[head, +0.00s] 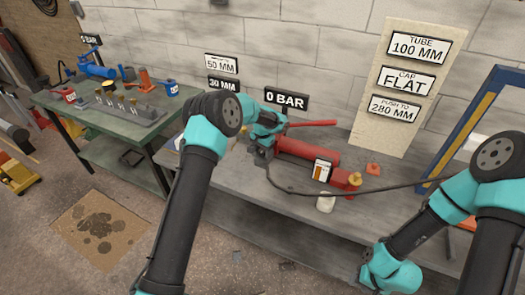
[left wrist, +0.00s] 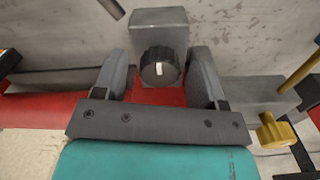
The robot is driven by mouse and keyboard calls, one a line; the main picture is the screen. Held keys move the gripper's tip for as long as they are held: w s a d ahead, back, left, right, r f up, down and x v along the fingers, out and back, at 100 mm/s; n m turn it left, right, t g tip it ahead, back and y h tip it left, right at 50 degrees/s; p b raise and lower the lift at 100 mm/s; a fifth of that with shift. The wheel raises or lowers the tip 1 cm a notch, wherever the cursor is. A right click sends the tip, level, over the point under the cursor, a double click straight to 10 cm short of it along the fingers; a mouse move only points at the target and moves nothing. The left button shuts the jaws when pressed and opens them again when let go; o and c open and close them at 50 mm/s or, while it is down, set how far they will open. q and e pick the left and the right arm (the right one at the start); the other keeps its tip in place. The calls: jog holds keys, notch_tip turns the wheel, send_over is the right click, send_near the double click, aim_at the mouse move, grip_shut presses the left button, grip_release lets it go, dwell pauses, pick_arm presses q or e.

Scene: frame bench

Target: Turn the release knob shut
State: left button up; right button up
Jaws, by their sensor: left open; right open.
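The release knob (left wrist: 158,68) is a round black ribbed knob with a white mark that looks close to upright. It sits on the face of a grey block (left wrist: 158,22). My left gripper (left wrist: 160,78) is open, with one finger on each side of the knob and a gap on both sides. In the head view my left gripper (head: 263,155) is at the left end of the red pump (head: 310,151), and the knob is hidden there. The pump has a red lever (head: 312,124). My right arm is at the lower right; its fingers do not show.
A 0 BAR sign (head: 286,100) stands behind the pump. A dark hose (head: 385,189) runs right from the pump across the bench. A white bottle (head: 325,201) and a yellow fitting (head: 354,179) are near the pump's right end. A blue frame post (head: 458,130) stands at right.

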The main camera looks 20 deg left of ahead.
aim_at(263, 151)
pick_arm(q)
jog(key=shift+r, duration=0.1)
notch_tip(263, 151, up, 17)
dwell(0.8)
jog(key=shift+r, duration=0.1)
